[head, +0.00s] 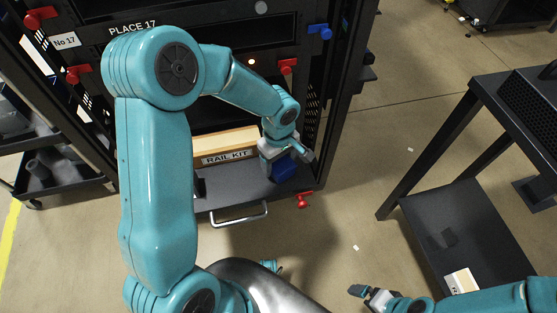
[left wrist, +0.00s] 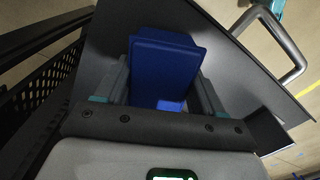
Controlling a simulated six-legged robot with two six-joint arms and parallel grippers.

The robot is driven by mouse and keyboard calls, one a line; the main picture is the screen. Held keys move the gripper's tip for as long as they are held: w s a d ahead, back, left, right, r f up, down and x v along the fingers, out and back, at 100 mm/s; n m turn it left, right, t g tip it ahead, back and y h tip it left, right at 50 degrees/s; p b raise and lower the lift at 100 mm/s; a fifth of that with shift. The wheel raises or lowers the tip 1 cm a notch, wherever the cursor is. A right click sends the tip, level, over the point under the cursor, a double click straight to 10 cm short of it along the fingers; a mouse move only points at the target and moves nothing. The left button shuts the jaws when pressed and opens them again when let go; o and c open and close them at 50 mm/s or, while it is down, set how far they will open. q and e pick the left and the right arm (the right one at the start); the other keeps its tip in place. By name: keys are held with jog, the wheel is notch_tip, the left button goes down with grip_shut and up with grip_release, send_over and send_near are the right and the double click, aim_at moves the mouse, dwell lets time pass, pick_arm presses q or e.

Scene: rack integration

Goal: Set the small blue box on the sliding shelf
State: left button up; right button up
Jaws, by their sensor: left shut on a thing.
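The small blue box (head: 284,171) is between the fingers of my left gripper (head: 287,160), over the right part of the sliding shelf. The dark sliding shelf (head: 232,191) is pulled out of the rack, with a silver handle (head: 239,216) on its front. In the left wrist view, the blue box (left wrist: 163,70) sits between both fingers (left wrist: 163,88), with the shelf surface (left wrist: 112,28) around it. I cannot tell whether the box's underside touches the shelf. My right gripper (head: 371,295) is at the bottom right, away from the shelf; its finger gap is unclear.
A box labelled RAIL KIT (head: 226,158) lies on the shelf to the left of the gripper. A dark cart (head: 475,225) stands at right, with open floor between.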

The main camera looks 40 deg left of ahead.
pick_arm(q)
jog(key=shift+f+b, duration=0.3)
jog(key=shift+b, duration=0.1)
dwell(0.3)
jog(key=o, duration=1.3)
jog(key=shift+r, duration=0.15)
notch_tip(320, 180, up, 16)
jog(key=p, duration=0.3)
jog(key=shift+r, duration=0.1)
